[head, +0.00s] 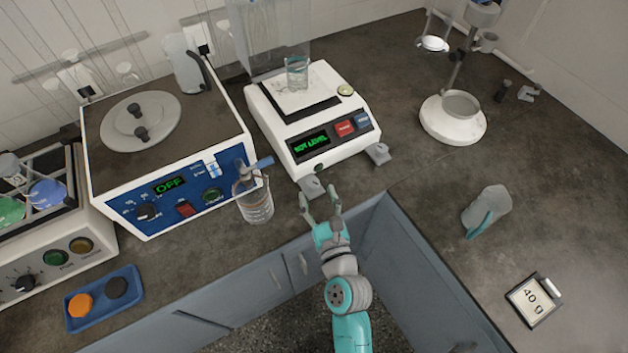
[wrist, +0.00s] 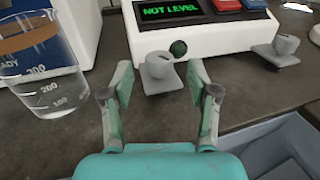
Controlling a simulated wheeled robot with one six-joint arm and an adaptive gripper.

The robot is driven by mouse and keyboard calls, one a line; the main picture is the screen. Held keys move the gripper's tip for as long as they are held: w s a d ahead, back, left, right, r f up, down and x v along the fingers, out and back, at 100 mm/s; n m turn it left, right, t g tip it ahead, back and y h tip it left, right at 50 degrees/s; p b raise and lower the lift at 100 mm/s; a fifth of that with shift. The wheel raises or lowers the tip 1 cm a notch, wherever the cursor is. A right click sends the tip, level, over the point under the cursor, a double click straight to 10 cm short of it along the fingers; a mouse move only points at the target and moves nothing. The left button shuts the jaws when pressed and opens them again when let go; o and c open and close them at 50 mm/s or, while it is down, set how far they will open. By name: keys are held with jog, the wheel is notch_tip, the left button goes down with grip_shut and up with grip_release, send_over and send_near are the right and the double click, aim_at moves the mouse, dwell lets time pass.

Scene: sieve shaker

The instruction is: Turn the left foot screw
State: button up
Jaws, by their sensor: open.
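The white balance (head: 316,128) stands on the dark bench with "NOT LEVEL" on its green display (head: 311,143). The display also shows in the wrist view (wrist: 168,10). Its grey left foot screw (head: 311,186) sticks out at the front left corner; in the wrist view the left foot screw (wrist: 159,68) is a slotted knob on a flat foot. The right foot screw (head: 378,152) is at the front right, also in the wrist view (wrist: 284,47). My gripper (head: 321,196) is open and empty, just in front of the left foot screw. In the wrist view the screw lies beyond and between the fingertips (wrist: 159,80), apart from them.
A glass beaker (head: 255,200) of liquid stands close left of my gripper, also in the wrist view (wrist: 45,65). A blue-and-white device (head: 170,160) reading "OFF" is behind it. A glass beaker (head: 297,73) sits on the balance pan.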

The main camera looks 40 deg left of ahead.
aim_at(314, 188)
jog(key=shift+x, duration=2.35)
grip_shut()
